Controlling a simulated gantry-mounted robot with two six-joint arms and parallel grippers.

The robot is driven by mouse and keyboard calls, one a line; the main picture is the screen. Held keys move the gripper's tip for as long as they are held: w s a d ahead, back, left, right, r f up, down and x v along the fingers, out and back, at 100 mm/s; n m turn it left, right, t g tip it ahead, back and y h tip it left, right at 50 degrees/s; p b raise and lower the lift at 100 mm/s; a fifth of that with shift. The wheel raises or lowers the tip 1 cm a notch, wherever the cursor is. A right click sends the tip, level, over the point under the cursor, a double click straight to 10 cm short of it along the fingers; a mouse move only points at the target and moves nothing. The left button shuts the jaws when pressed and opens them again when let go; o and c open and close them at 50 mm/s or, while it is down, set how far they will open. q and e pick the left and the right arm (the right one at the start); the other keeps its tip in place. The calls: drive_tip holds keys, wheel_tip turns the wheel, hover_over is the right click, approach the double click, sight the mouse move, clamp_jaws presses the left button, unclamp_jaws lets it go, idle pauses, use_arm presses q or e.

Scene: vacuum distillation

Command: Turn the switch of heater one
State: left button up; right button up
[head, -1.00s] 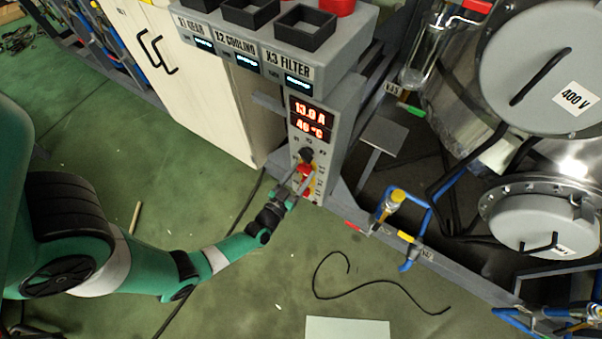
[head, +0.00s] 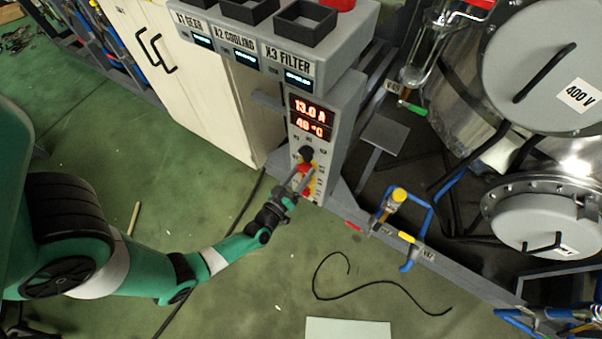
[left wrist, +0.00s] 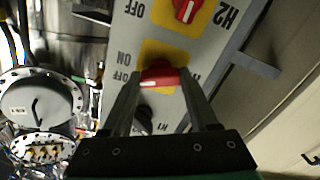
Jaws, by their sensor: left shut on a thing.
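The grey control panel (head: 322,140) stands in the middle of the head view. A red switch on a yellow plate shows on its lower front; it is in the left wrist view as the red switch (left wrist: 163,78), with OFF and ON printed beside it. Its name label is hidden behind a finger. My left gripper (head: 301,178) reaches it from the lower left, its fingers (left wrist: 164,88) shut on the red handle. My right gripper is not in view.
A black knob (head: 306,154) is close above the gripped switch. Black trays (head: 304,25) top the console. Blue pipework with a yellow valve (head: 398,195) and metal vessels (head: 550,75) stand at right. A black cable (head: 375,285) lies on the open green floor.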

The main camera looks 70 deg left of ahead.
use_arm(q)
drive_tip(key=n+b, duration=0.1)
drive_tip(key=n, duration=0.5)
drive_tip(key=shift+f+n+b, duration=0.1)
drive_tip(key=shift+n+b, duration=0.2)
drive_tip(key=shift+b, duration=0.05)
drive_tip(key=n+b, duration=0.1)
drive_tip(key=n, duration=0.2)
drive_tip(key=shift+n+b, duration=0.4)
drive_tip(key=shift+n, duration=1.3)
drive_tip(key=o, duration=1.4)
drive_tip(key=p+v, duration=0.3)
drive_tip(key=v, duration=0.8)
drive_tip(key=shift+s+d+p, duration=0.15)
drive_tip(key=shift+s+p, duration=0.1)
drive_tip(key=shift+p, duration=0.15)
